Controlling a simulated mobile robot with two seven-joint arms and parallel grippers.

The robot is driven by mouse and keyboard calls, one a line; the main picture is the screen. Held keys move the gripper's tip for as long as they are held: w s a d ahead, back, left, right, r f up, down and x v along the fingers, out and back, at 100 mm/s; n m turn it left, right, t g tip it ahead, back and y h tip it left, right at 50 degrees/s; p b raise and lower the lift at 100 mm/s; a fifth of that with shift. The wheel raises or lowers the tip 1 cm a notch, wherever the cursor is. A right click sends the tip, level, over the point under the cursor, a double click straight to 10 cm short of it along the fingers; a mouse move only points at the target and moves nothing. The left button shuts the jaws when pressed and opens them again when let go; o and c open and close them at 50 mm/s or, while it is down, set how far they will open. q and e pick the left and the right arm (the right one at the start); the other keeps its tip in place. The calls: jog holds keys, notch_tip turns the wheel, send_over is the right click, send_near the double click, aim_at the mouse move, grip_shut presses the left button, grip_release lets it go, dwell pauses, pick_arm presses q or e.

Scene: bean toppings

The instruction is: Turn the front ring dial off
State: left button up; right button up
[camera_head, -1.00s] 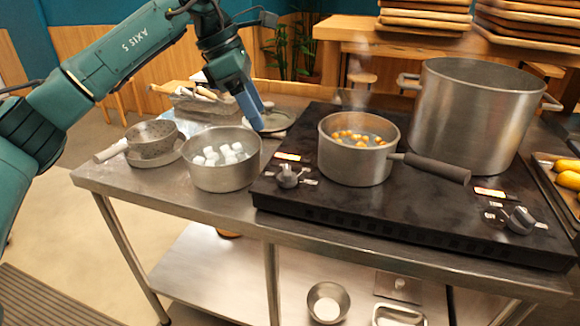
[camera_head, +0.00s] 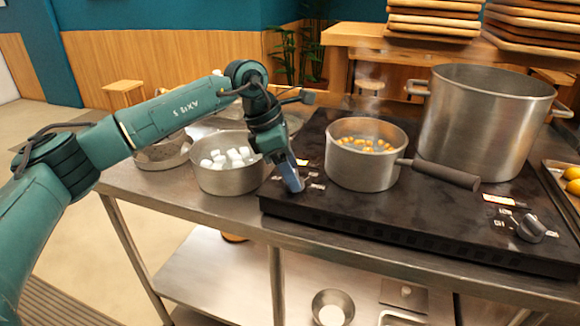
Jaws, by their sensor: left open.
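My left gripper (camera_head: 291,182) is open and points down at the front left corner of the black cooktop (camera_head: 400,215). It covers the spot of the left dial, which I cannot see now; whether the fingers touch or straddle it I cannot tell. Small white markings and a lit orange display show beside the fingers. A second grey dial (camera_head: 531,229) sits at the cooktop's front right, by another lit display (camera_head: 498,199). My right gripper is out of view.
A saucepan (camera_head: 362,171) of orange beans stands on the cooktop, its handle (camera_head: 446,174) pointing right. A big steel pot (camera_head: 475,125) stands behind it. A bowl of white cubes (camera_head: 228,180) sits left of the gripper. Steam rises from the saucepan.

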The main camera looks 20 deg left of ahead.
pick_arm(q)
jog(key=shift+c, duration=0.6)
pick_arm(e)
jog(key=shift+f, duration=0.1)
pick_arm(q)
jog(key=c, duration=0.9)
jog(key=shift+n, duration=0.3)
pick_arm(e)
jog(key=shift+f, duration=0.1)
pick_arm(q)
jog(key=shift+s+f+n+t+b, duration=0.1)
jog(key=shift+n+t+b, duration=0.4)
jog(key=shift+n, duration=0.4)
jog(key=n+t+y+b, duration=0.1)
jog(key=n, duration=0.2)
jog(key=shift+s+d, duration=0.1)
jog(key=shift+d, duration=0.05)
jog(key=shift+d+n+y+b, duration=0.1)
jog(key=shift+n+y+b, duration=0.7)
jog(key=shift+n, duration=0.9)
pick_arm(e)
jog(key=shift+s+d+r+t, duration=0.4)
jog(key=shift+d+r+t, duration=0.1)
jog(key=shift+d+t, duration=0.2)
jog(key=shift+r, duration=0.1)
